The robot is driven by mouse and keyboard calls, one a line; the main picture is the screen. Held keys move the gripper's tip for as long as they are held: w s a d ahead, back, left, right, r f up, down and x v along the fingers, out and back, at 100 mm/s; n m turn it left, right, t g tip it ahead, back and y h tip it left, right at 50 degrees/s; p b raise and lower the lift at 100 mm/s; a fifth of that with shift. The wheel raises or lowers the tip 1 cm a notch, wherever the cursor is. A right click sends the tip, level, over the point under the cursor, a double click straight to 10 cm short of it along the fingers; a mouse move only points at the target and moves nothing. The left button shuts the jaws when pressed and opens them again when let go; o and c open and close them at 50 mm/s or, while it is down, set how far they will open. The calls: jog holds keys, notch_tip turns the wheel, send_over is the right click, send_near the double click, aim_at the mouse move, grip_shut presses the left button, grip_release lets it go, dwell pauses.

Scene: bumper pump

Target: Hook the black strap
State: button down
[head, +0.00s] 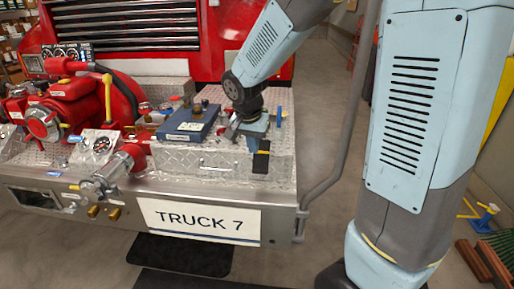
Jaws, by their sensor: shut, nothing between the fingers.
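A short black strap (261,161) hangs at the front edge of the silver diamond-plate box lid on the truck's bumper. A small lighter piece shows at its top. My gripper (231,132) points down just above the lid, to the left of the strap's upper end. It is shut and empty. The fingertips are small and partly hidden against the metal, and I cannot tell whether they touch the lid. I cannot make out a hook for the strap.
A blue case (188,122) lies on the lid (190,158), left of my gripper. A red pump (75,105) with valves and pipes fills the bumper's left side. A "TRUCK 7" plate (200,221) is below the box. A grey bent pipe (330,180) rises at the right.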

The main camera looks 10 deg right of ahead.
jog(key=w+d+r+m+g, duration=0.2)
jog(key=w+r+m, duration=0.6)
jog(key=m, duration=0.8)
send_near(260, 144)
jog(key=shift+y, duration=0.3)
jog(key=s+f, duration=0.1)
jog(key=f, duration=0.1)
jog(key=s+f, duration=0.4)
jog(key=shift+a+f, duration=0.1)
jog(key=shift+f, duration=0.05)
